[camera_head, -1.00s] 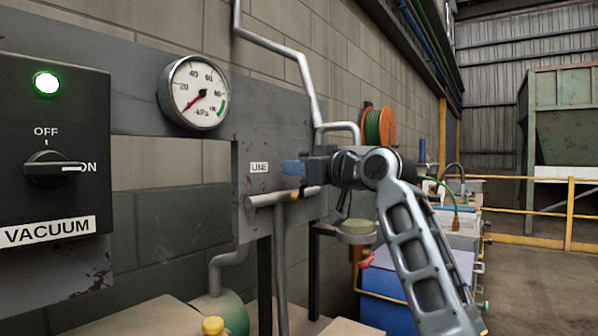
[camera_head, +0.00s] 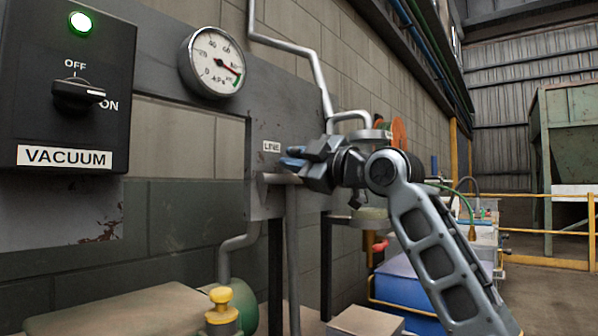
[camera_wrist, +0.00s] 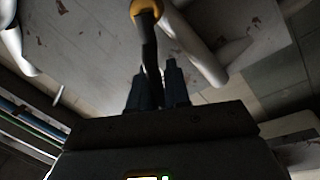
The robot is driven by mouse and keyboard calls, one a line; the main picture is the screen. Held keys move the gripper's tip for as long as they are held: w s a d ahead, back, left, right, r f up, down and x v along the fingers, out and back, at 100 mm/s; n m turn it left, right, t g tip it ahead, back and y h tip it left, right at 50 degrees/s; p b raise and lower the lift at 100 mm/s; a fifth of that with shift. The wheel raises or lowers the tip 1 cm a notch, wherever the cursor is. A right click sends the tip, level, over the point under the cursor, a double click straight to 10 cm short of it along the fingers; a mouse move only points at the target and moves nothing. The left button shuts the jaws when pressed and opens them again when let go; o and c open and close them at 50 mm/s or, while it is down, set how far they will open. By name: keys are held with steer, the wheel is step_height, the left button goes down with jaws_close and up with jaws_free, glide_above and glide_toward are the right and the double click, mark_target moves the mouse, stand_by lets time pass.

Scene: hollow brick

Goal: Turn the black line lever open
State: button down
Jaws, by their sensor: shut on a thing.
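The black line lever (camera_wrist: 150,52) runs down from an orange-yellow hub (camera_wrist: 146,8) in the wrist view. Its lower end lies between the two dark fingers of my gripper (camera_wrist: 158,88), which is shut on it. In the head view my gripper (camera_head: 292,159) is at the grey panel, just below and right of the LINE label (camera_head: 271,146). There the gripper hides the lever and its hub. The grey line pipe (camera_head: 281,179) shows just below the fingers. In the wrist view a pale pipe (camera_wrist: 190,45) runs beside the lever at an angle.
The vacuum box (camera_head: 65,130) has a lit green lamp (camera_head: 81,22), and its knob points to ON. The gauge (camera_head: 212,62) needle points lower right, near the green band. A yellow-topped fitting (camera_head: 221,305) stands below. Pipes and a blue bin (camera_head: 408,285) are near my arm.

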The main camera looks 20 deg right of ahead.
steer(key=n+b, duration=0.1)
steer(key=f+n+b, duration=0.1)
steer(key=f+n+y+b, duration=0.1)
steer(key=n, duration=0.1)
steer(key=shift+s+a+f+b, duration=0.2)
steer(key=shift+s+a+b, duration=0.05)
steer(key=shift+a+b, duration=0.1)
steer(key=shift+s+a+f+n+g+y+b, duration=0.1)
steer(key=shift+f+n+g+y+b, duration=0.2)
steer(key=shift+n+b, duration=0.55)
steer(key=shift+a+f+n+g+y+b, duration=0.15)
steer(key=shift+f+n+b, duration=0.3)
steer(key=shift+n, duration=0.7)
steer(key=c, duration=1.2)
jaws_free()
steer(key=shift+r, duration=0.1)
steer(key=shift+o, duration=0.2)
steer(key=shift+s+d, duration=0.1)
steer(key=shift+d, duration=0.05)
steer(key=v, duration=0.7)
steer(key=shift+s, duration=0.25)
steer(key=shift+d, duration=0.2)
